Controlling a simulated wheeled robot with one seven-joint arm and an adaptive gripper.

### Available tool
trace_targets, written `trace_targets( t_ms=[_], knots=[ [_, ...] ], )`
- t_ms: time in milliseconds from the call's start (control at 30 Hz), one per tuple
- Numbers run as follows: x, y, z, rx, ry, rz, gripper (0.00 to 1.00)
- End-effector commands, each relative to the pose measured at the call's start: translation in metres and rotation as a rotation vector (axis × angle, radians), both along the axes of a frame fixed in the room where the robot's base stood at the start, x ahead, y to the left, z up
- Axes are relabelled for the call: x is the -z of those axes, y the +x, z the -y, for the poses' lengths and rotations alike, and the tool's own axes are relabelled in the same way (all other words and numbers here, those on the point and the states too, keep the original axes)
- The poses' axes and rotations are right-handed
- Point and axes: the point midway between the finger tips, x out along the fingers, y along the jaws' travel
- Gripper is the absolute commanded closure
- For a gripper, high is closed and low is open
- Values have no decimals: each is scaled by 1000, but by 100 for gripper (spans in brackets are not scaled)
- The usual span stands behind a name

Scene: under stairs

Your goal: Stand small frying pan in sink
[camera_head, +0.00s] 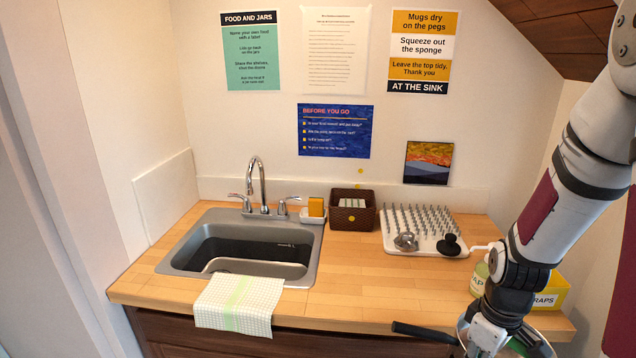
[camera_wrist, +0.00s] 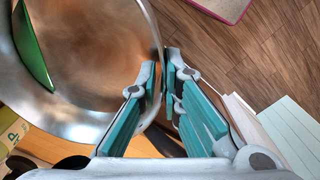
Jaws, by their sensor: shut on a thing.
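The small frying pan shows in the wrist view as a round metal pan (camera_wrist: 95,60) with a brownish inside. My gripper (camera_wrist: 163,75) is shut on its rim. In the head view my gripper (camera_head: 483,338) is low at the front right of the counter, and the pan's black handle (camera_head: 425,332) points left past the front edge. Most of the pan is hidden there behind my arm. The steel sink (camera_head: 312,250) is set in the counter at the left, well away from my gripper. Its basin is dark, with a pale curved edge showing inside.
A checked towel (camera_head: 238,303) hangs over the front edge below the sink. A tap (camera_head: 262,185), sponge holder (camera_head: 313,212), brown basket (camera_head: 340,222) and white peg board (camera_head: 428,247) line the back. A yellow box (camera_head: 553,293) stands at right. The counter's front middle is clear.

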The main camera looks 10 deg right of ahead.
Motion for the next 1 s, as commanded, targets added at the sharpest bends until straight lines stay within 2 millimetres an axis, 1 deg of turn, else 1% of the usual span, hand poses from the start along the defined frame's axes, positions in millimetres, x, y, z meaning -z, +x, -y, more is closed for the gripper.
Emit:
trace_targets(
  t_ms=[33,233,367,467,500,600,700,800,900,1000],
  knots=[
    [0,11,-3,6,-1,3,100],
    [1,52,-16,70,0,2,100],
    [3,84,-31,121,0,2,100],
    [5,115,-50,171,1,2,100],
    [5,128,-60,192,0,3,100],
    [7,160,-87,251,1,3,100],
    [9,186,-115,307,1,2,100],
    [10,205,-138,354,1,2,100],
    [11,218,-156,389,0,2,100],
    [12,225,-167,410,0,1,100]
  ],
)
